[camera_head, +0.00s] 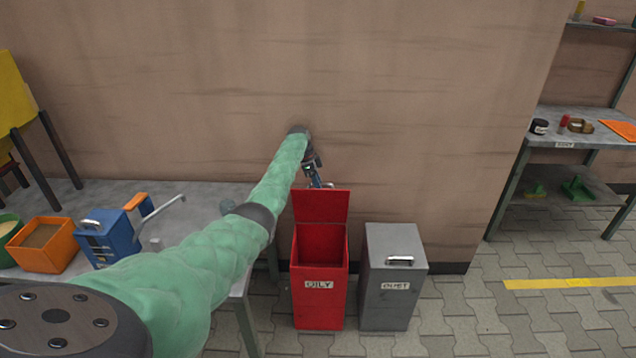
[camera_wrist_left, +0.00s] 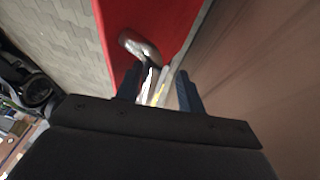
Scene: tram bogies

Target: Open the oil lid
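The red bin (camera_head: 320,293) labelled OILY stands on the floor with its lid (camera_head: 320,206) raised roughly upright at the back. The dark inside of the bin shows. My left gripper (camera_head: 316,183) is behind the top edge of the raised lid, close to the wall and partly hidden. In the left wrist view a silver handle (camera_wrist_left: 139,46) is on the red lid (camera_wrist_left: 165,20). My left fingers (camera_wrist_left: 160,90) are spread, with the handle's lower end between them, nearer one finger. A gap shows on the other side. My right gripper is out of view.
A grey bin (camera_head: 392,278) labelled DUST stands shut right of the red one. A grey table (camera_head: 190,212) on the left holds a blue box (camera_head: 108,240) and an orange crate (camera_head: 45,246). The wall (camera_head: 420,120) is close behind. Floor is clear at right.

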